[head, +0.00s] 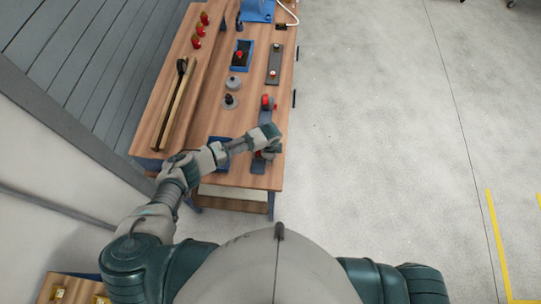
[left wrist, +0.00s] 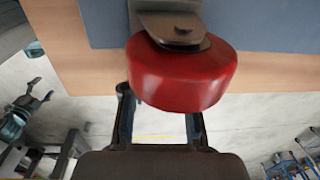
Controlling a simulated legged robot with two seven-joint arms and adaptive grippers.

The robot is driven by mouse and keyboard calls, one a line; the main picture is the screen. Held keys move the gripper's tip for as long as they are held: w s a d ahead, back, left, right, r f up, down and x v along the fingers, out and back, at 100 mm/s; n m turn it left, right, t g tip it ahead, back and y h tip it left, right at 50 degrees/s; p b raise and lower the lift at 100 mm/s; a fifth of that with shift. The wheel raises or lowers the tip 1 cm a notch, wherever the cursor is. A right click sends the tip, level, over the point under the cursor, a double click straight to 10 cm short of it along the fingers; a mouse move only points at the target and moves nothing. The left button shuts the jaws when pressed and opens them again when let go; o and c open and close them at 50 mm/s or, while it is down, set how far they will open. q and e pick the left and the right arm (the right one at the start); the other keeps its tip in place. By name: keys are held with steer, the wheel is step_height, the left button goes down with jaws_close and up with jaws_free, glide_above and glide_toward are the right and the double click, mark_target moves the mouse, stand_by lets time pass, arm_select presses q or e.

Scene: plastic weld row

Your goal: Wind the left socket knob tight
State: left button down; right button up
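A red knob (left wrist: 183,72) with a brown metal piece on top fills the middle of the left wrist view. My left gripper (left wrist: 160,118) shows its two dark fingers spread apart behind and below this knob. The knob partly hides the right finger, and I cannot tell whether either touches it. In the head view, my left gripper (head: 268,140) is over the bench's near right edge, at a grey-blue plate (head: 264,118). A bit of red (head: 259,155) shows beside it, mostly hidden by the hand. Another red knob (head: 267,102) stands farther up the plate. My right gripper is out of view.
The wooden bench (head: 205,115) carries a blue tray (head: 242,55) with a red-topped piece, a dark strip (head: 274,65), grey round parts (head: 233,83) and several red items (head: 198,30) at its far left. The floor to the right (head: 390,130) is clear.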

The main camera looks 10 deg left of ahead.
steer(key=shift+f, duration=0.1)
arm_select(q)
steer(key=shift+w+f+g+b, duration=0.1)
steer(key=shift+w+g+b, duration=0.1)
steer(key=shift+g+b, duration=0.5)
steer(key=g+b, duration=0.1)
steer(key=b, duration=0.2)
steer(key=g+b, duration=0.2)
steer(key=b, duration=0.1)
steer(key=g+b, duration=0.1)
steer(key=b, duration=0.3)
steer(key=shift+w+f+g, duration=0.1)
steer(key=shift+w+g, duration=0.2)
steer(key=shift+g, duration=0.1)
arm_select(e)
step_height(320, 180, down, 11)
arm_select(q)
steer(key=shift+g+b, duration=0.3)
steer(key=shift+b, duration=0.7)
steer(key=shift+w+r, duration=0.1)
steer(key=shift+r, duration=0.2)
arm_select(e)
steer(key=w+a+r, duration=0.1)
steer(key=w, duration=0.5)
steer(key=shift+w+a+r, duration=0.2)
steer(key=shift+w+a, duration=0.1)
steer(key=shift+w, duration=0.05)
